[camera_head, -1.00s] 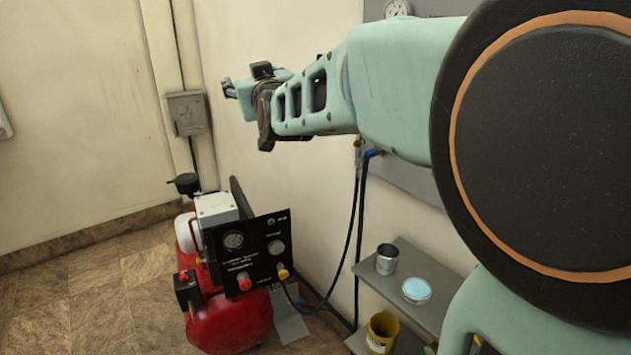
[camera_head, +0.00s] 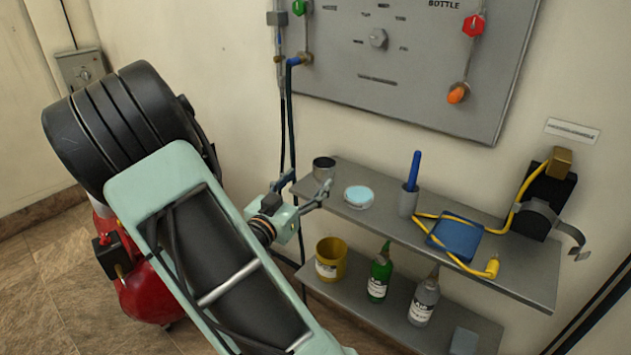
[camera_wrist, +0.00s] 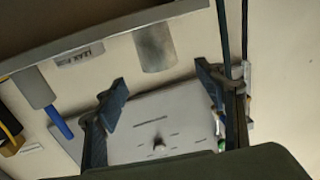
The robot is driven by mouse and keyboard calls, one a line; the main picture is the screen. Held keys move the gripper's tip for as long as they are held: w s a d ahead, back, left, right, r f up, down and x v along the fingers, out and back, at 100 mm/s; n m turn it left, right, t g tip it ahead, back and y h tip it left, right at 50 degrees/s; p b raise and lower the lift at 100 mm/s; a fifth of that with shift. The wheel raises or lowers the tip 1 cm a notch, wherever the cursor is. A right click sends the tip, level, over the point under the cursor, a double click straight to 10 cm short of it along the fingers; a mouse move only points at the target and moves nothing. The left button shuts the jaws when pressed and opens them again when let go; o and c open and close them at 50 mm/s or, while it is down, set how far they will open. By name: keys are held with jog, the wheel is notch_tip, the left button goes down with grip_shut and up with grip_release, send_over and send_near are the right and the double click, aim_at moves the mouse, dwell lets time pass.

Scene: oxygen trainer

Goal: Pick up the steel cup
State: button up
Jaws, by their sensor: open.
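The steel cup (camera_head: 324,169) stands upright at the left end of the upper wall shelf (camera_head: 500,272). My gripper (camera_head: 303,189) is in front of it, pointing toward the shelf and wall, with its fingers spread and nothing between them. The wrist view is upside down. There the cup (camera_wrist: 153,46) shows just beyond the fingertips, roughly centred between the two fingers of my gripper (camera_wrist: 161,78). The fingers look apart from the cup.
A grey holder with a blue marker (camera_head: 408,200) stands farther right. Blue and dark hoses (camera_head: 290,130) run down the wall behind. A yellow cup (camera_head: 331,258) and bottles stand on the lower shelf.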

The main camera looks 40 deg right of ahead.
aim_at(319, 173)
jog(key=x, duration=0.3)
jog(key=shift+w+d, duration=0.1)
jog(key=shift+d, duration=0.2)
jog(key=b+x, duration=0.1)
jog(key=x, duration=0.1)
jog(key=f+x, duration=0.1)
jog(key=x, duration=0.2)
jog(key=shift+b, duration=0.35)
jog(key=shift+d, duration=0.25)
jog(key=shift+c, duration=0.2)
jog(key=c, duration=1.3)
jog(key=shift+o, duration=0.2)
jog(key=shift+r, duration=0.1)
